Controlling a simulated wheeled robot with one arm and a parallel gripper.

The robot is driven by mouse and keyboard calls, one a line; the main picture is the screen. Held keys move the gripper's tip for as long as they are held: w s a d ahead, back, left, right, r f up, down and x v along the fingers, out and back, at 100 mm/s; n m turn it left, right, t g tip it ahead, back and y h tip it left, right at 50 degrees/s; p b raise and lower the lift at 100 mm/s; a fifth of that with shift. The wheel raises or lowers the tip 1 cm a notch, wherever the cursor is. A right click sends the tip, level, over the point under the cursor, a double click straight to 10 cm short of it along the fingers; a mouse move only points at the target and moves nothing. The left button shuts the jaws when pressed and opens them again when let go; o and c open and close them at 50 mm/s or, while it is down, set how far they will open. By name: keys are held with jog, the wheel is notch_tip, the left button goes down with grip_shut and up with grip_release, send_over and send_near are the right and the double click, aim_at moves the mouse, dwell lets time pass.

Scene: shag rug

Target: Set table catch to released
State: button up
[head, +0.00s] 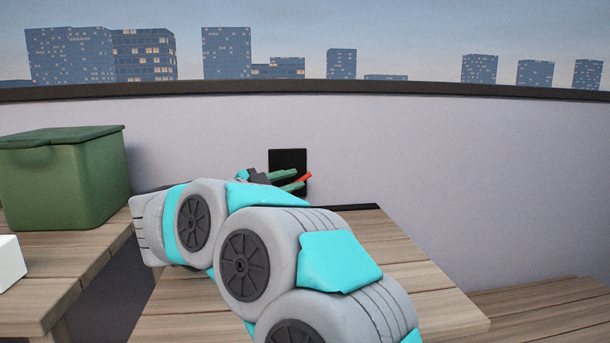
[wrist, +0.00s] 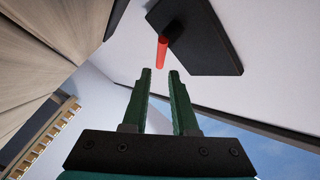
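The table catch is a black plate (head: 287,160) on the pale wall at the back edge of the table, with a red lever (head: 305,178) on it. In the wrist view the black plate (wrist: 205,38) and the red lever (wrist: 162,50) show at the top. My gripper (head: 297,180) has green fingers and is close to the lever in the head view. In the wrist view my gripper (wrist: 160,72) is open, with a narrow gap between its fingertips. The lever's end is just beyond the fingertips, and nothing shows between them. My arm hides part of the table.
The wooden table (head: 420,270) lies under my arm, and its right part is clear. A green lidded box (head: 60,180) stands on another wooden surface at left, with a white block (head: 10,262) near it. A wooden bench (head: 550,305) is at lower right. The wall (head: 450,150) runs behind.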

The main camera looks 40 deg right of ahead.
aim_at(307, 176)
jog(key=shift+w+d, duration=0.15)
jog(key=shift+d, duration=1.45)
jog(key=shift+w+d, duration=0.15)
jog(key=shift+d, duration=1.4)
jog(key=shift+c, duration=0.3)
grip_shut()
